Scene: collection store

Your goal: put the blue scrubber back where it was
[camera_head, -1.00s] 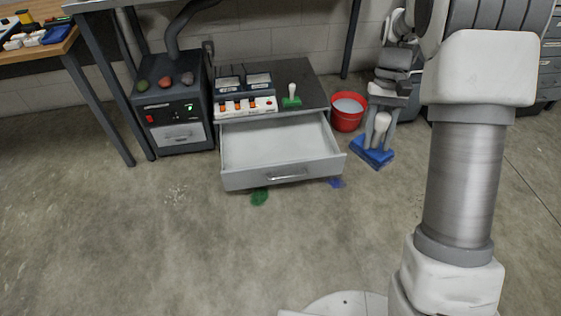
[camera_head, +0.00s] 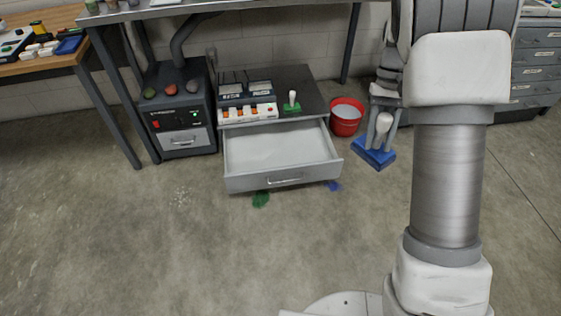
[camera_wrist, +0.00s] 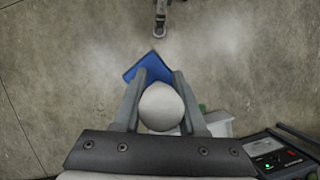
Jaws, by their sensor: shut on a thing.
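The blue scrubber has a flat blue base and a white rounded handle. In the head view the blue scrubber (camera_head: 373,153) is held at the right of the open drawer, beside the red bucket. My gripper (camera_head: 383,130) is shut on its white handle. In the wrist view the white knob (camera_wrist: 161,106) sits between the two fingers of my gripper (camera_wrist: 160,100), with the blue base (camera_wrist: 148,68) below. The scrubber looks upright; I cannot tell whether its base touches the floor. A blue mark (camera_head: 334,186) lies on the floor by the drawer's right front corner.
A grey cabinet with an open, empty drawer (camera_head: 277,150) stands left of the scrubber. A green scrubber (camera_head: 292,101) and a switch panel (camera_head: 247,110) are on its top. A red bucket (camera_head: 347,117) stands beside it. A green mark (camera_head: 261,199) is on the floor. The floor in front is clear.

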